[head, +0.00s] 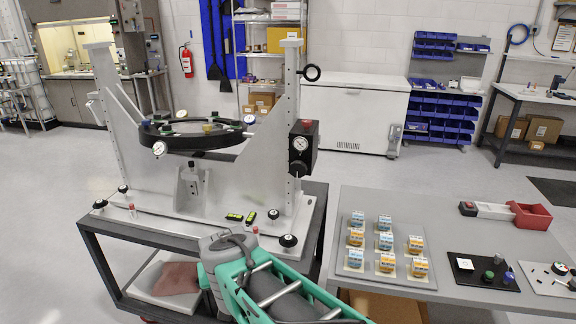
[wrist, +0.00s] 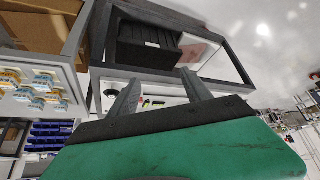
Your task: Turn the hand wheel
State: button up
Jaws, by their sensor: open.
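The mirror fixture (head: 190,190) stands on a grey cart, with a black ring-shaped mirror cell (head: 195,138) between two upright plates. A black box with a dial (head: 303,147) is on the same upright. My green arm reaches in at bottom centre of the head view, low in front of the fixture. My gripper (wrist: 160,76) is open and empty in the wrist view; its fingertips are not clear in the head view.
Black knobs (head: 288,240) and yellow-green levels (head: 242,217) are on the fixture base. A grey table (head: 380,205) to the right carries several small boxes, a black mat (head: 483,272) and a red tray (head: 531,216). Open floor lies behind the table.

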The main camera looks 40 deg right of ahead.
aim_at(298, 170)
jog(key=shift+o, duration=1.4)
jog(key=w+d+r+m+h, duration=0.1)
jog(key=w+d+m+h, duration=0.1)
jog(key=d, duration=0.3)
jog(key=w+d+r+m+t+h, duration=0.1)
jog(key=w+d+m+h, duration=0.1)
jog(key=w+d, duration=0.2)
jog(key=w+d+r+m+t+h, duration=0.1)
jog(key=w+d+m+h, duration=0.1)
jog(key=d, duration=0.6)
jog(key=shift+w+r, duration=0.25)
jog(key=shift+w, duration=0.4)
jog(key=w+d+r+m+t+h, duration=0.1)
jog(key=d+r+h, duration=0.1)
jog(key=d, duration=0.2)
jog(key=w+d+r+m+t+h, duration=0.1)
jog(key=d+r+h, duration=0.1)
jog(key=d, duration=0.2)
jog(key=w+d+r+m+h, duration=0.1)
jog(key=d+h, duration=0.1)
jog(key=d, duration=0.2)
jog(key=shift+d+r+t+p, duration=0.2)
jog(key=shift+r+t+p, duration=0.15)
jog(key=shift+r+t, duration=0.05)
jog(key=p+x, duration=0.2)
jog(key=x, duration=0.5)
jog(key=shift+w+d+p, duration=0.1)
jog(key=shift+w+p, duration=0.05)
jog(key=shift+p, duration=0.2)
jog(key=c, duration=1.3)
